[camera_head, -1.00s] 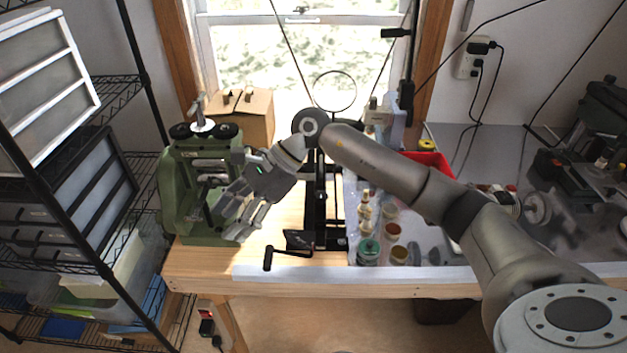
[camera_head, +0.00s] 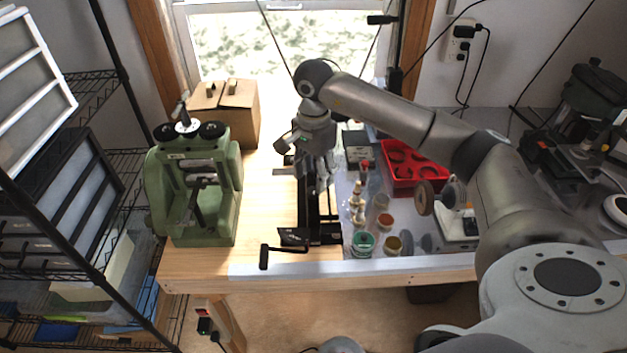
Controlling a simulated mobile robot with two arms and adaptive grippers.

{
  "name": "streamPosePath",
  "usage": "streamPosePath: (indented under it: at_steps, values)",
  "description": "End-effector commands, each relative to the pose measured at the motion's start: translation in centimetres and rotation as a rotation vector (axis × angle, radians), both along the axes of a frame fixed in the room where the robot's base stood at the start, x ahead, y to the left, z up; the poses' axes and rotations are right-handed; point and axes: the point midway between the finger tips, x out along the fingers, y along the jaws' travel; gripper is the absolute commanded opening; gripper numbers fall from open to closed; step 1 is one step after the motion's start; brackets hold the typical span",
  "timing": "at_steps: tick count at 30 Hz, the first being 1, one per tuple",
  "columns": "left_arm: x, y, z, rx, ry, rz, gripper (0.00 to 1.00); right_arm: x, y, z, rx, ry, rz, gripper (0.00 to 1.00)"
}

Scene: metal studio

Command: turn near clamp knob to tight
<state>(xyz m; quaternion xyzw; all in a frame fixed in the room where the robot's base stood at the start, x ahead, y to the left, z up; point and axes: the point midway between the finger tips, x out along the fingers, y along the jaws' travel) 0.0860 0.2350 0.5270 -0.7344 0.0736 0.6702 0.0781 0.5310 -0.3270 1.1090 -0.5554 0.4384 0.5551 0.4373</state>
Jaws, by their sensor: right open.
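A black rail frame (camera_head: 331,228) lies on the wooden bench, running away from the front edge. At its near end a black crank handle (camera_head: 285,249) sticks out to the left. I cannot tell for certain which part is the near clamp knob; this handle is the nearest turnable part I see. My right gripper (camera_head: 318,188) is open and empty, fingers pointing down over the middle of the frame, beyond the handle. It hides part of the frame, and I cannot tell whether it touches it. My left gripper is not in view.
A green press (camera_head: 228,200) stands to the left, a cardboard box (camera_head: 240,112) behind it. Right of the frame are several small jars, such as a green-topped one (camera_head: 362,243), and a red tray (camera_head: 430,178). Bare wood (camera_head: 262,205) lies between press and frame.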

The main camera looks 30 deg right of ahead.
Motion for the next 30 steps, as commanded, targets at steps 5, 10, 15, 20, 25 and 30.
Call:
streamPosePath:
  at_steps: [5,10,15,20,25,30]
  values:
    - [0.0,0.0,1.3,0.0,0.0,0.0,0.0,-0.1,0.1,-2.6,0.001,0.003,0.0,0.49]
    - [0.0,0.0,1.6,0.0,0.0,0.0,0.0,0.0,0.1,-4.1,0.002,0.001,0.0,0.49]
    - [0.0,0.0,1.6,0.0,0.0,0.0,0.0,0.0,0.1,-4.4,0.001,0.0,0.001,0.49]
    - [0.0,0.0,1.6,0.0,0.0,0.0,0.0,0.0,0.1,-4.4,0.001,-0.001,0.001,0.47]
    - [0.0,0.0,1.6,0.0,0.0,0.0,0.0,0.0,0.1,-4.4,0.002,-0.001,0.0,0.25]
    - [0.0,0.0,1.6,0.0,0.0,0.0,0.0,0.0,0.1,-4.3,0.002,-0.001,0.0,0.03]
